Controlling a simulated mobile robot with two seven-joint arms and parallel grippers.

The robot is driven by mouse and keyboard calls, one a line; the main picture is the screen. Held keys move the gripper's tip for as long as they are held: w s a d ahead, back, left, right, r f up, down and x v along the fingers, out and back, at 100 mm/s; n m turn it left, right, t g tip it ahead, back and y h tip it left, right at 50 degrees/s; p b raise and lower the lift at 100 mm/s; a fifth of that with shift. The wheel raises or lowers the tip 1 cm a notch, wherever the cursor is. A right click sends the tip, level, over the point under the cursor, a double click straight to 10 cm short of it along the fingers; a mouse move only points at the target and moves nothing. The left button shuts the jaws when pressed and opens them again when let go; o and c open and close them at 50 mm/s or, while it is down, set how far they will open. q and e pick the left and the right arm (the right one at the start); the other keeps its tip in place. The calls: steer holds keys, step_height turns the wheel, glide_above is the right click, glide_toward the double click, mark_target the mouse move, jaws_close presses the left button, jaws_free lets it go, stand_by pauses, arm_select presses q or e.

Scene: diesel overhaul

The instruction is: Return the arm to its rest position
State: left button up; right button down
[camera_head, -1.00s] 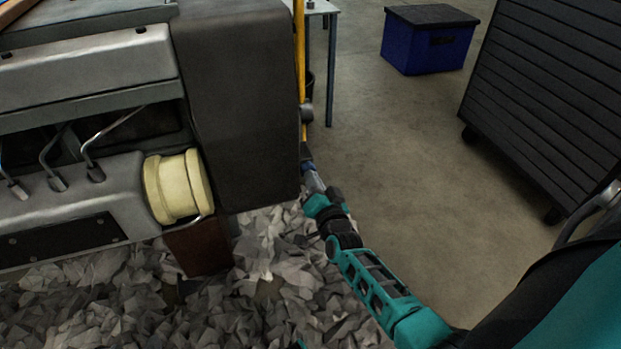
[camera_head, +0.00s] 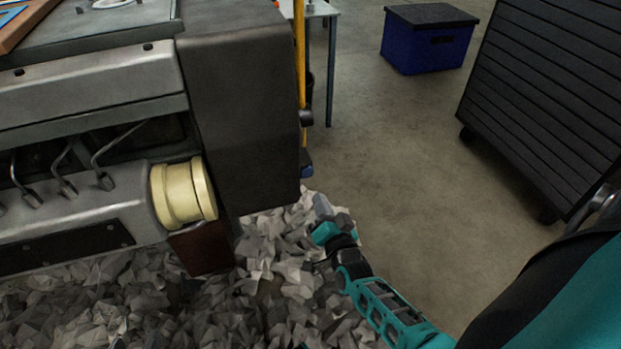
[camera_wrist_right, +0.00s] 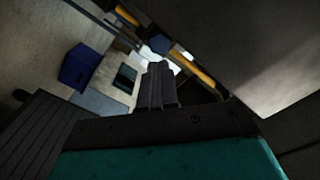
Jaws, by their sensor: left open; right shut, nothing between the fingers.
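My right arm (camera_head: 385,308), teal and black, comes in from the lower right in the head view. Its gripper (camera_head: 322,207) is beside the lower right corner of the dark engine block, above the grey rubble-like floor covering. In the right wrist view the gripper's two grey fingers (camera_wrist_right: 158,86) are together, with nothing held between them. A yellow bar (camera_head: 300,60) with a blue lower end (camera_head: 306,164) stands along the block's right side. It lies above the gripper in the picture, with a visible gap. My left gripper is not in view.
The grey engine (camera_head: 90,85) with a cream cylindrical part (camera_head: 183,193) fills the left. A blue box (camera_head: 428,42) stands on the floor at the back, and a black slatted cabinet (camera_head: 545,95) is at the right. Bare floor (camera_head: 410,170) lies between them and my arm.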

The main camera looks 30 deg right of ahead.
steer(key=shift+s, duration=0.25)
steer(key=shift+a, duration=0.1)
steer(key=s+a+r+n+g+y, duration=0.4)
steer(key=s+a+n+g+y, duration=0.3)
steer(key=s+a+n, duration=0.7)
arm_select(q)
steer(key=s+a+r+y+p, duration=0.1)
steer(key=a+r+p, duration=0.3)
steer(key=r+p, duration=0.6)
steer(key=s+p, duration=0.1)
steer(key=p, duration=0.7)
steer(key=shift+s+a+r+y, duration=0.15)
steer(key=shift+a+r+y, duration=0.15)
steer(key=shift+r+y, duration=0.1)
arm_select(e)
step_height(320, 180, up, 13)
steer(key=s+d+h, duration=0.1)
steer(key=d, duration=0.1)
steer(key=shift+d+r+m, duration=0.15)
steer(key=shift+m, duration=0.15)
